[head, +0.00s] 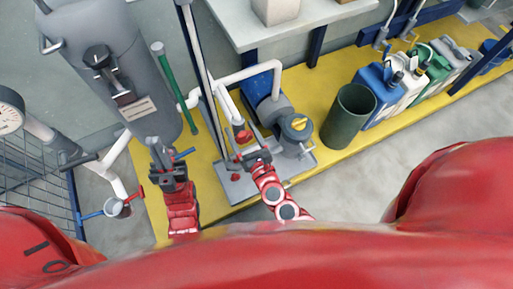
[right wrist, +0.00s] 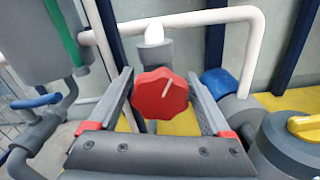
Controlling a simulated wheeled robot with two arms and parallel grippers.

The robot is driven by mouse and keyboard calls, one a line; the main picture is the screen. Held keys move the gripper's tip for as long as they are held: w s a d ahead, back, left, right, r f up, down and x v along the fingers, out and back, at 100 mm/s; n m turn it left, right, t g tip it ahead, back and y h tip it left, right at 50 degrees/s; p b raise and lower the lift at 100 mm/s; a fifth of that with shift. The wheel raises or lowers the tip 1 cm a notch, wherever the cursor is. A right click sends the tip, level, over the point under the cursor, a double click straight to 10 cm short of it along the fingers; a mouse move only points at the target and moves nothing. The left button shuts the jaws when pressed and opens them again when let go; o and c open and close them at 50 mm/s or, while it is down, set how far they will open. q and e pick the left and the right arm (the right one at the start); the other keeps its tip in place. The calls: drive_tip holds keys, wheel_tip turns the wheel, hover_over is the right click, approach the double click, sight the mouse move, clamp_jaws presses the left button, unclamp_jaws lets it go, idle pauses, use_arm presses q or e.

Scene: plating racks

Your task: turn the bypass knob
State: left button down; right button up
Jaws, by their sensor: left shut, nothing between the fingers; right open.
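The red, lobed bypass knob (right wrist: 161,94) has a pale pointer line on its face, tilted slightly right of upright. It sits on a grey valve body. In the head view a small red knob (head: 243,136) shows just beyond my right gripper (head: 246,152). In the right wrist view the open fingers stand on either side of the knob, with visible gaps; I cannot tell how deep it lies between them. My left gripper (head: 161,150) is shut and empty, over the yellow platform beside the grey tank.
A pump (head: 296,128) with a yellow cap stands right of my right gripper. White pipes (head: 250,73) run behind the valve. A grey tank (head: 105,65) and a blue-handled valve (head: 115,208) are at left. A green bin (head: 349,118) and jugs stand at right.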

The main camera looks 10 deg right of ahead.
drive_tip(key=v, duration=1.6)
drive_tip(key=shift+s, duration=0.1)
